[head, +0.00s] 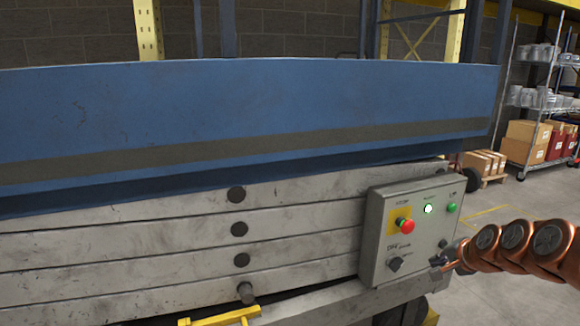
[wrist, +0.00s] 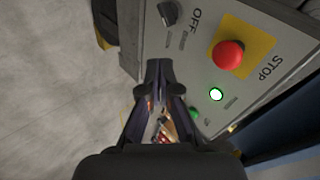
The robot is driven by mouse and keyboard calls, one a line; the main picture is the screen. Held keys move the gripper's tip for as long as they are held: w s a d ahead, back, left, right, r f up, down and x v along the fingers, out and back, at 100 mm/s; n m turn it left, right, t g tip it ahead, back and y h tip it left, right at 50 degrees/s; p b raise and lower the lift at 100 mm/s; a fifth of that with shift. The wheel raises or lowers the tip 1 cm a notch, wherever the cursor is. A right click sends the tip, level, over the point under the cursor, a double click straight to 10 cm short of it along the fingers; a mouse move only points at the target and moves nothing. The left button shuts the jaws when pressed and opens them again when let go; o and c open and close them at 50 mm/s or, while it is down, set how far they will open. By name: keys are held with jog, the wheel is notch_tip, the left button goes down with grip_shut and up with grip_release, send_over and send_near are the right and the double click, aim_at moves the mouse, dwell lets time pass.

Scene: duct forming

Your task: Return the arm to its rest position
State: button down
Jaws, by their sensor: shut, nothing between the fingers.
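My gripper (head: 441,264) is at the lower right edge of the grey control box (head: 378,232) in the head view, small and dark at the end of my copper-coloured arm (head: 515,245). In the wrist view my gripper (wrist: 160,68) has its dark fingers together, with nothing held, in front of the box face. I cannot tell whether it touches the box. The box carries a red stop button (head: 406,225) on a yellow plate, a lit green lamp (head: 428,209), a green button (head: 451,208) and a dark knob (head: 395,263). My fingers hide part of the panel in the wrist view.
A large blue machine beam (head: 240,110) over grey metal slats (head: 120,235) fills the left and middle. A yellow bar (head: 225,317) juts out at the bottom. Open concrete floor (head: 500,295) lies right of the box. Shelving and cardboard boxes (head: 527,132) stand behind.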

jog(key=s+a+r+n+g+y+p, duration=0.1)
jog(key=s+a+r+n+g+p, duration=0.25)
jog(key=s+a+r+p, duration=0.5)
jog(key=s+a+r+n+g+p, duration=0.2)
jog(key=s+a+r+n+p, duration=0.35)
jog(key=a, duration=0.55)
jog(key=s+a+r+n+g+p, duration=0.1)
jog(key=s+r+p, duration=0.3)
jog(key=s, duration=0.4)
jog(key=s+a+r+n+g+h+p, duration=0.1)
jog(key=s+r+p, duration=0.3)
jog(key=s, duration=0.4)
jog(key=s+a+r+n+g+p, duration=0.2)
jog(key=s+r+g+p, duration=0.1)
jog(key=s, duration=0.5)
jog(key=r+p, duration=0.1)
jog(key=p, duration=0.1)
jog(key=shift+a+r+g+h+p, duration=0.15)
jog(key=shift+g+h+p, duration=0.2)
jog(key=shift+h+p, duration=0.05)
jog(key=shift+s, duration=0.1)
